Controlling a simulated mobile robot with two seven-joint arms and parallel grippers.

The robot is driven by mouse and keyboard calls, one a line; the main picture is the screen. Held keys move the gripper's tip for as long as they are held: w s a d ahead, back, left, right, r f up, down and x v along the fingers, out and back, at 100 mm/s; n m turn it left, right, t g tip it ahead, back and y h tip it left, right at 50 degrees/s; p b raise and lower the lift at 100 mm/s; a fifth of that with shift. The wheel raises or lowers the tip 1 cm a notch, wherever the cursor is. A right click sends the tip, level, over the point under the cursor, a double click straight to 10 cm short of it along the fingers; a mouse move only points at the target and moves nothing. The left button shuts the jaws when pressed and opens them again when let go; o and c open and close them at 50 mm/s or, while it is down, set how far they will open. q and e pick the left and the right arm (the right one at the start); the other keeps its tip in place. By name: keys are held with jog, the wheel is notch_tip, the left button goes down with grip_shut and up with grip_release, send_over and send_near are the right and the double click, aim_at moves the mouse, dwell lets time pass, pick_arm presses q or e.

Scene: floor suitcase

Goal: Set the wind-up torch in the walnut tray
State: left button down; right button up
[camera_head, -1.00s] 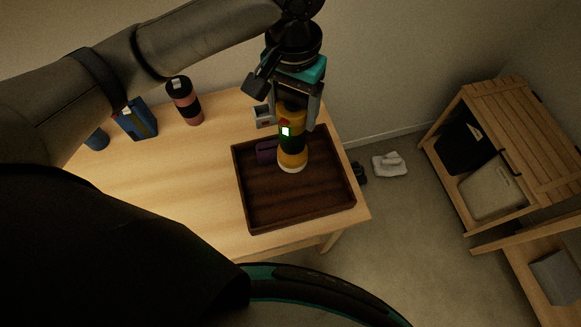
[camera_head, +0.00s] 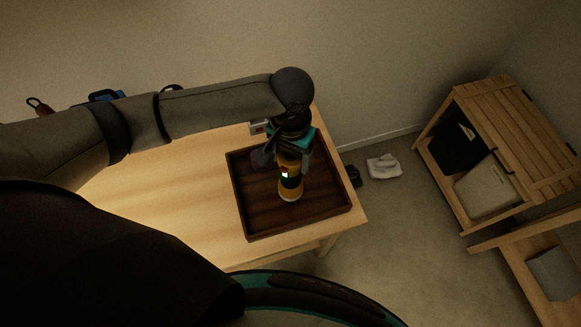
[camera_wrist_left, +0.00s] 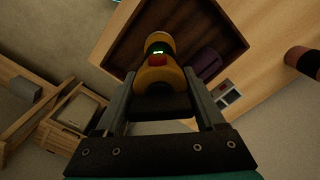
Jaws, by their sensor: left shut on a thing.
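The wind-up torch (camera_head: 290,187) is yellow and black with a small green-lit patch. My left gripper (camera_head: 292,160) is shut on its upper part and holds it upright over the walnut tray (camera_head: 262,223). In the left wrist view the torch (camera_wrist_left: 158,66) sits between the two fingers of my left gripper (camera_wrist_left: 162,100), with a red part facing the camera. The dark brown tray also shows there (camera_wrist_left: 112,52). I cannot tell whether the torch's base touches the tray floor. My right gripper is not in view.
A purple item (camera_wrist_left: 206,64) lies in the tray near the torch. A small grey-white box (camera_head: 258,127) stands on the table just behind the tray. A pink and black cylinder (camera_wrist_left: 302,61) stands farther along the table. A wooden cabinet (camera_head: 520,125) is at the right.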

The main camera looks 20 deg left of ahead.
pick_arm(q)
jog(key=shift+f+b, duration=0.3)
jog(key=shift+f, duration=2.15)
grip_release()
notch_tip(320, 180, up, 12)
jog(key=shift+r+p, duration=0.1)
jog(key=shift+p, duration=0.75)
